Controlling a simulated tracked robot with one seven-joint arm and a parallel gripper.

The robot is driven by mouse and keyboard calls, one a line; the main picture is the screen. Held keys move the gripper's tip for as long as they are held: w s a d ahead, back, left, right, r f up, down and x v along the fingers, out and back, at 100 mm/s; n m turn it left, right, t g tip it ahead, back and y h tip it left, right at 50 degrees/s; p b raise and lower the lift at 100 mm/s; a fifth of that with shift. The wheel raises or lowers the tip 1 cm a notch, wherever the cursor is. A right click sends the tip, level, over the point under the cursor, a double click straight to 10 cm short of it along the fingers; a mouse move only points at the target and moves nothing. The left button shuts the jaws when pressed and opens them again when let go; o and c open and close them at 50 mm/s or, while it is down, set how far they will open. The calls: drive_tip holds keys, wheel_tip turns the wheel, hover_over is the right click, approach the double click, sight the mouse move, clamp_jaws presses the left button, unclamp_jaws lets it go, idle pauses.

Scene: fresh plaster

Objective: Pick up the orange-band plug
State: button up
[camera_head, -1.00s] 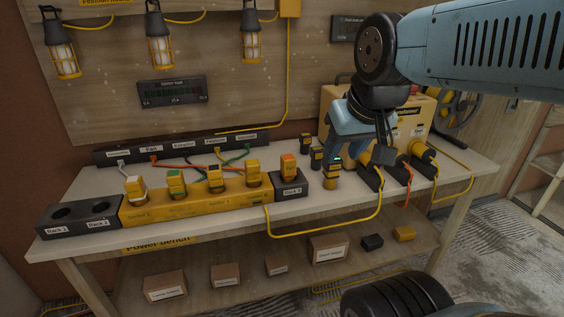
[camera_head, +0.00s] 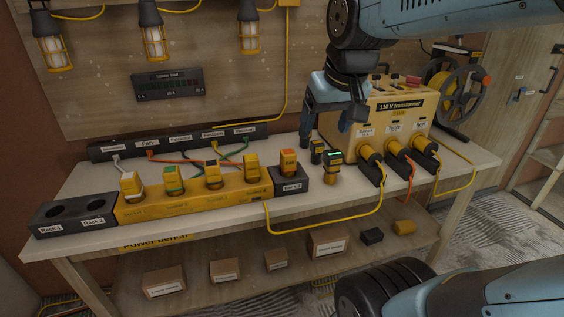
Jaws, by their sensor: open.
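The plug with an orange top (camera_head: 288,161) stands upright in the dark single-socket block labelled Rack 3 (camera_head: 291,183), at the right end of the yellow power strip. It appears to be the orange-band plug. My gripper (camera_head: 325,133) is open and empty, fingers pointing down, to the right of and behind that plug, over the back of the bench. Two small dark testers with yellow parts, one (camera_head: 316,151) behind and one (camera_head: 333,164) with a green lit display, stand below and in front of the gripper. A third dark item seems hidden behind the left finger.
Several other plugs stand in the yellow strip (camera_head: 195,206). The Rack 1–2 block (camera_head: 75,215) at left has two empty holes. The yellow transformer (camera_head: 385,108) with three plugged cables stands close right of my gripper. A yellow cable (camera_head: 325,231) loops over the bench front.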

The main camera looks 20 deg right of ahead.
drive_tip(key=w+f+g, duration=0.2)
drive_tip(key=w+g, duration=0.1)
drive_tip(key=w, duration=1)
drive_tip(key=g, duration=0.2)
hover_over(288, 151)
wheel_tip(288, 151, down, 6)
wheel_tip(288, 151, down, 14)
drive_tip(key=shift+f, duration=0.15)
drive_tip(key=c, duration=1.1)
drive_tip(key=shift+c, duration=0.2)
